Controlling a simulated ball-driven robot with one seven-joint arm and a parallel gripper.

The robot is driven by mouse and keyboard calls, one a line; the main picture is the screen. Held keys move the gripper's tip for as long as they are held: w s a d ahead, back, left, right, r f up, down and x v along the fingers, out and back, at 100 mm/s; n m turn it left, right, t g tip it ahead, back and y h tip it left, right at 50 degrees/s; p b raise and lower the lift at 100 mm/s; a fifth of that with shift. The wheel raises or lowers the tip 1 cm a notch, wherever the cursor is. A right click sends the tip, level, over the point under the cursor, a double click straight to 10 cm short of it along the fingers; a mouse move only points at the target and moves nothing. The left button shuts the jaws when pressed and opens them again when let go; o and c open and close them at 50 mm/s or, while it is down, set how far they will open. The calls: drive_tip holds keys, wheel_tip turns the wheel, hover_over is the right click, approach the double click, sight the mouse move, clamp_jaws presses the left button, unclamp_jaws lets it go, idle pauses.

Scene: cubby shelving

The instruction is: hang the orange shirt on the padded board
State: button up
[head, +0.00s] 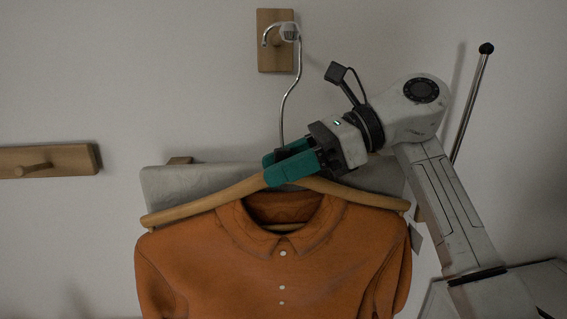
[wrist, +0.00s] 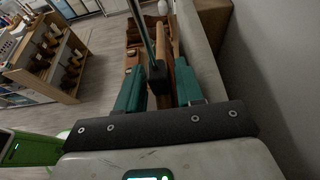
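The orange shirt (head: 270,265) hangs on a wooden hanger (head: 185,207) in the head view. The hanger's metal hook (head: 299,70) curves around a pale knob (head: 289,32) on a small wooden wall plate (head: 275,58); whether it bears weight there I cannot tell. A grey padded-looking board (head: 165,187) sits on the wall behind the hanger, partly covered by it. My gripper (head: 272,168) has its teal fingers on either side of the hanger's neck. In the wrist view, the fingers (wrist: 160,82) straddle the hanger's dark collar and wood (wrist: 183,78); whether they press on it is unclear.
Another wooden wall rail with a peg (head: 50,161) is at the left. A thin dark-tipped rod (head: 470,100) stands at the right, beside my arm. The wrist view shows a wooden rack (wrist: 45,65) on the floor at left and grey wall close at right.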

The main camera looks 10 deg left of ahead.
drive_tip(key=shift+o, duration=1.2)
drive_tip(key=b+v, duration=0.2)
drive_tip(key=v, duration=0.9)
drive_tip(key=w+d+p, duration=0.2)
drive_tip(key=d+p, duration=0.2)
drive_tip(key=d, duration=0.3)
drive_tip(key=shift+d, duration=0.2)
drive_tip(key=shift+f, duration=0.1)
